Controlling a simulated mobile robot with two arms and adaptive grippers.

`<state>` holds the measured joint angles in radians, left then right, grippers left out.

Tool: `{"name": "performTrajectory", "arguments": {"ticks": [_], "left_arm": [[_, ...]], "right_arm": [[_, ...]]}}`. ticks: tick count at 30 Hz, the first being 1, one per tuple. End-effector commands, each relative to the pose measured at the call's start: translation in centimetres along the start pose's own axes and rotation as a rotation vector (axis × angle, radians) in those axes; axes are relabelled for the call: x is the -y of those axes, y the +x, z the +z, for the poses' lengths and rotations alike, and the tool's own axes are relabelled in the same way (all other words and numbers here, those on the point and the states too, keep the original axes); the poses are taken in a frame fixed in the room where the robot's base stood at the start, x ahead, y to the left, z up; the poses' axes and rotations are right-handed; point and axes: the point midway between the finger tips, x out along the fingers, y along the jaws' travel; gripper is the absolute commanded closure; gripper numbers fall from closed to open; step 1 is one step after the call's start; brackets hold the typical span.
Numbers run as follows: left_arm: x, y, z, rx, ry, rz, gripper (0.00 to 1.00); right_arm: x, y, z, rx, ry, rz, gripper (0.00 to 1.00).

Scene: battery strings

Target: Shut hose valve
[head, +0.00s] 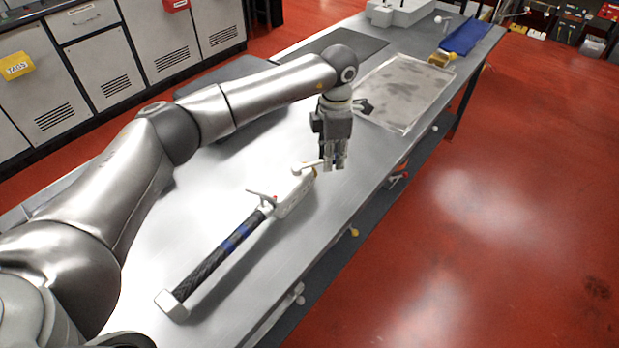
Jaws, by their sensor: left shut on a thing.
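A dark braided hose (222,251) with a blue band lies along the metal bench in the head view. A white block (171,304) is at its near end, and a pale valve body (291,199) is at its far end. A light lever (307,166) reaches from the valve top toward my left gripper (334,167). A second small lever (261,196) sticks up where hose and valve meet. My left gripper points down at the valve's far end, its fingers shut on the lever tip; the fingers partly hide the contact. My right gripper is out of view.
The bench (215,185) is clear around the hose. Grey cabinets (155,45) stand at the left; red floor is open at the right.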

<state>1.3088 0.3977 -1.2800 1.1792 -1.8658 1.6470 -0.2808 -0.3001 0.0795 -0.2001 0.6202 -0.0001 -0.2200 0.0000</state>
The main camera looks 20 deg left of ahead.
Motion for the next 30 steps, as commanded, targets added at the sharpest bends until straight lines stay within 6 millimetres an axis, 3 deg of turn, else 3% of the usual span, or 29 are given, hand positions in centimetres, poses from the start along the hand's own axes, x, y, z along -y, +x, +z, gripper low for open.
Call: {"name": "performTrajectory", "arguments": {"ticks": [27,28,30], "left_arm": [[-1.1,0.0,0.0,0.001,-0.138,0.001,0.99],[-1.1,0.0,0.0,0.001,-0.137,0.001,0.72],[-1.1,0.0,0.0,0.001,-0.137,0.001,0.63]], "right_arm": [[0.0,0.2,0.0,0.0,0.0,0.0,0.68],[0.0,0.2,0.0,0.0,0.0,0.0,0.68],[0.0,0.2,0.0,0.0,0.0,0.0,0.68]]}}
